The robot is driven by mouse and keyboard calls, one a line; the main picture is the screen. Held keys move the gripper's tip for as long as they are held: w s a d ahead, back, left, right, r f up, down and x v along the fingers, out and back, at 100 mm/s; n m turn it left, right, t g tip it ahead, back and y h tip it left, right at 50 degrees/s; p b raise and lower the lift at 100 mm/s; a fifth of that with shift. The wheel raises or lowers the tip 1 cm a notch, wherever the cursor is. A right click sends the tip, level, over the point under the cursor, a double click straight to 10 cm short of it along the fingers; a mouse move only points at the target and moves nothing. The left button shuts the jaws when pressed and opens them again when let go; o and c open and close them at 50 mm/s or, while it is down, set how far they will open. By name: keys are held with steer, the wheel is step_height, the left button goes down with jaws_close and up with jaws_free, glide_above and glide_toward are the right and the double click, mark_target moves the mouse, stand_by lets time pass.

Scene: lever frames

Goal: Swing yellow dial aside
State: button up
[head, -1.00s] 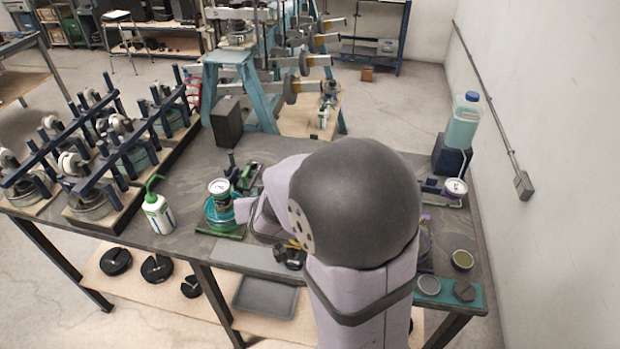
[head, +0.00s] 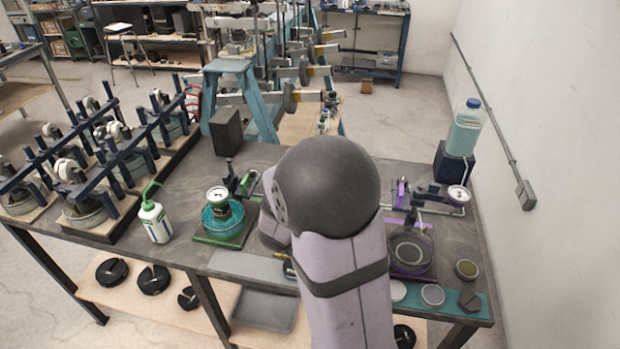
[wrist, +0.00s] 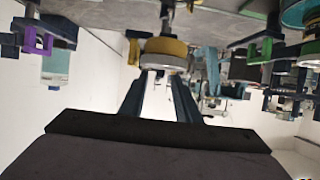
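In the wrist view, which looks upside down, a yellow round part (wrist: 165,47) with a pale disc against it sits just beyond my fingertips. I take it to be the yellow dial or its mount; its face cannot be made out. My gripper (wrist: 158,78) points at it with two dark blue fingers apart and a bright gap between them. Nothing shows held, and I cannot tell whether a finger touches the yellow part. In the head view my arm hides the gripper and the yellow dial.
In the head view, a green-based station with a dial (head: 218,196) stands left of my arm, and a purple-framed station (head: 411,252) stands right. A squeeze bottle (head: 154,219) is farther left. A blue bottle (head: 465,127) stands on a block at the back right.

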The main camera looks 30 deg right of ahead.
steer(key=shift+p+x, duration=0.4)
steer(key=shift+x, duration=1.8)
jaws_close()
